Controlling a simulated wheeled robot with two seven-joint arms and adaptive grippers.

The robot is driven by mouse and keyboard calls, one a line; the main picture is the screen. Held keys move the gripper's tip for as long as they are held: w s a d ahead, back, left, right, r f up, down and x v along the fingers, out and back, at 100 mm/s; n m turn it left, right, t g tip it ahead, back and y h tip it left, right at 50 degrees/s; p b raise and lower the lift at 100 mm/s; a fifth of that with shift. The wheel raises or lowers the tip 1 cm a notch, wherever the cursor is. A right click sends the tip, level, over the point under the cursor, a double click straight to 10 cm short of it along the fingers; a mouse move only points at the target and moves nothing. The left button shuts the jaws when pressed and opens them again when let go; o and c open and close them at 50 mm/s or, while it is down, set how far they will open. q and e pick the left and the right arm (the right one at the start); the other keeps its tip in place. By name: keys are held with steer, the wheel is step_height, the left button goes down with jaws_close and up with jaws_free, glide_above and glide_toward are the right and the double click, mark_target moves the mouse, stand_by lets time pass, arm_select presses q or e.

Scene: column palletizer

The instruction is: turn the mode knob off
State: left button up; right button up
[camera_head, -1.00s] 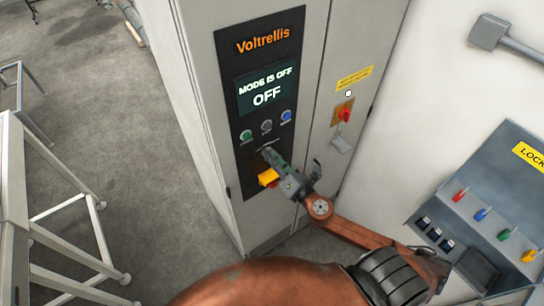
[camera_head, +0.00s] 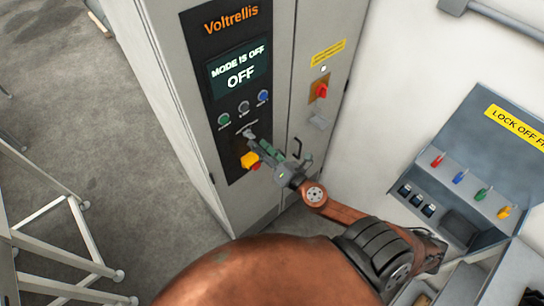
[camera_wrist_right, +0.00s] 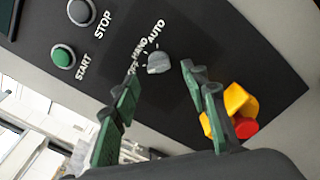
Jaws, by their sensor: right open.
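The mode knob (camera_wrist_right: 158,63) is a small grey knob on the black panel, with OFF, HAND and AUTO printed around it in the right wrist view. Its exact pointing is hard to tell. The display (camera_head: 240,72) on the cabinet reads "MODE IS OFF" and "OFF". My right gripper (camera_head: 256,143) is in front of the panel below the buttons. In the right wrist view its green fingers (camera_wrist_right: 160,95) are apart, with the knob beyond them, visible in the gap and not gripped. My left gripper is not in view.
A yellow and red emergency stop (camera_wrist_right: 240,112) sits close beside the fingers; it also shows in the head view (camera_head: 250,160). A red switch (camera_head: 321,90) is on the cabinet's right side. A lock-off station (camera_head: 455,150) stands right.

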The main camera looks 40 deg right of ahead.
steer(key=s, duration=0.7)
steer(key=shift+s+d, duration=0.25)
stand_by(0.3)
